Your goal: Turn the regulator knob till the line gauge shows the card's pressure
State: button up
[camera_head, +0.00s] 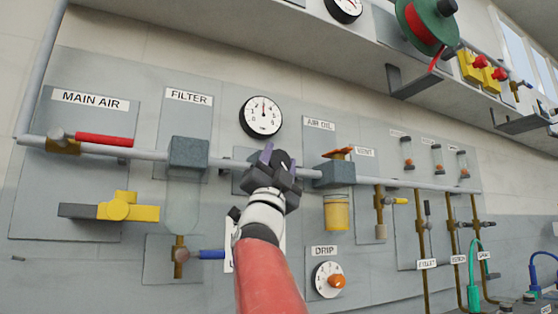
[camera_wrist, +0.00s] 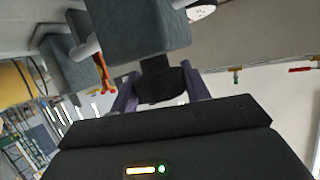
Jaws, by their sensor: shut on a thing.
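My gripper (camera_head: 277,160) is at the pipe just below the round white line gauge (camera_head: 263,116). In the wrist view its two purple fingers (camera_wrist: 160,90) close around the black regulator knob (camera_wrist: 162,84), which sits under a grey regulator block (camera_wrist: 143,32). In the head view my gripper and arm hide the knob. The gauge needle points roughly straight up; its exact reading is too small to tell. Part of a white sheet (camera_head: 228,256), perhaps the card, shows behind my arm; its writing is hidden.
Left are the main air valve with its red lever (camera_head: 103,140), a yellow valve (camera_head: 122,208) and the filter (camera_head: 188,153). Right are the air oil unit (camera_head: 334,174) and the drip dial (camera_head: 328,280). A shelf (camera_head: 300,40) overhangs the panel.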

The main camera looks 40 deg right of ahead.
aim_at(274, 168)
jog(key=shift+m+g+p, duration=0.9)
jog(key=shift+m+g, duration=1.8)
jog(key=shift+g, duration=0.6)
jog(key=o, duration=1)
jog(key=b+v, duration=0.3)
jog(key=v, duration=0.4)
jog(key=shift+s+a+f, duration=0.1)
jog(key=shift+a+f, duration=0.15)
jog(key=shift+a, duration=0.1)
